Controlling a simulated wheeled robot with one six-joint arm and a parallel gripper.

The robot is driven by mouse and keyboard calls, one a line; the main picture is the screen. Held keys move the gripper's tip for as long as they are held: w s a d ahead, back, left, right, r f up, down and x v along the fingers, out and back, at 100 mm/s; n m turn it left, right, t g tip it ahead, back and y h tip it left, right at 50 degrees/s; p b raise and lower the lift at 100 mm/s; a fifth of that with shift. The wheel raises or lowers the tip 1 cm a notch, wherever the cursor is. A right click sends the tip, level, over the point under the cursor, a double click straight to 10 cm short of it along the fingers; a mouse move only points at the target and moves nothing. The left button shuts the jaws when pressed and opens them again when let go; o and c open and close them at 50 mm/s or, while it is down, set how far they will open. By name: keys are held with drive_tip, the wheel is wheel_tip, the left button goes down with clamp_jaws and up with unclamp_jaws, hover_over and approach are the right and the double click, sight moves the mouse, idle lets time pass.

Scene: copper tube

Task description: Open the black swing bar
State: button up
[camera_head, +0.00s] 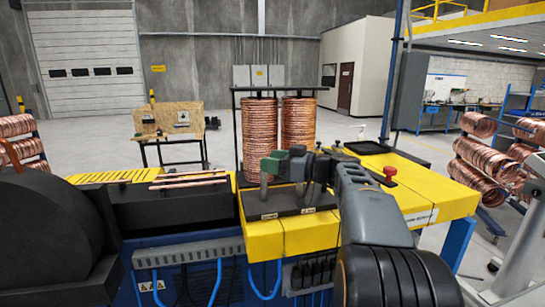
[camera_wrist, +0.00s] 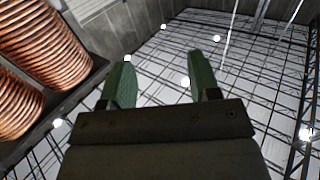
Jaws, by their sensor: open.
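A thin black bar (camera_head: 270,89) runs level across the top of two tall copper coil stacks, with a black upright at its left. I cannot tell whether this is the swing bar or how it pivots. My gripper (camera_head: 270,164) is in front of the lower part of the coils, above the yellow machine's dark top, and points left. In the wrist view my gripper (camera_wrist: 161,84) shows two green fingers apart with nothing between them. The left copper stack (camera_head: 260,130) and right copper stack (camera_head: 298,122) stand behind the gripper; my arm hides part of the machine.
The yellow machine top (camera_head: 408,172) extends right, with a red knob (camera_head: 390,172) on it. Copper tubes (camera_head: 188,180) lie at the left. A dark round housing (camera_head: 45,230) stands at far left. Coil racks (camera_head: 490,165) stand at right. Open floor lies behind.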

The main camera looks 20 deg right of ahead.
drive_tip(key=shift+w+a, duration=0.2)
clamp_jaws()
idle(0.6)
idle(0.8)
drive_tip(key=c, duration=1)
unclamp_jaws()
drive_tip(key=o, duration=1)
drive_tip(key=shift+s+d, duration=0.1)
drive_tip(key=b+v, duration=0.4)
drive_tip(key=v, duration=0.9)
drive_tip(key=shift+s+d+b, duration=0.25)
drive_tip(key=shift+b, duration=0.05)
